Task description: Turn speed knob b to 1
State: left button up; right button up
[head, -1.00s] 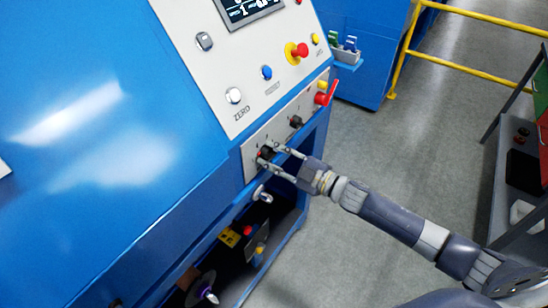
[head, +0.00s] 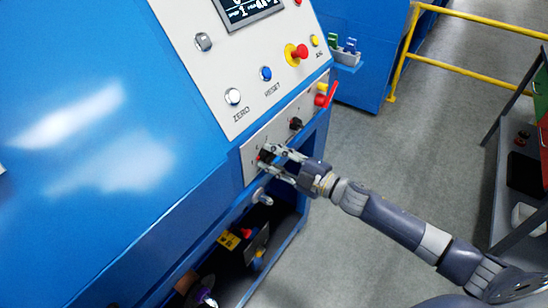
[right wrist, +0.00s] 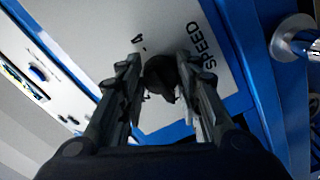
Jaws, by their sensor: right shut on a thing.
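A black speed knob (head: 265,156) sits on the light lower panel of the blue machine, at the panel's lower left end. In the right wrist view the knob (right wrist: 160,76) is beside the printed word SPEED and a "4"; its exact setting is hard to read. My right gripper (head: 267,157) reaches it from the right and is shut on it. In the right wrist view the gripper's fingers (right wrist: 160,68) stand on either side of the knob. A second black knob (head: 296,124) is farther up the same panel, untouched. My left gripper is not in view.
A red handle (head: 325,97) juts from the panel's upper right end. Above are a white button (head: 233,96), a blue button (head: 266,73) and a red emergency button (head: 299,53). A metal knob (head: 262,197) protrudes below the gripper.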

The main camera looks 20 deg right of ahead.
jog(key=o, duration=1)
jog(key=shift+o, duration=0.2)
jog(key=shift+s, duration=0.1)
jog(key=v, duration=1.2)
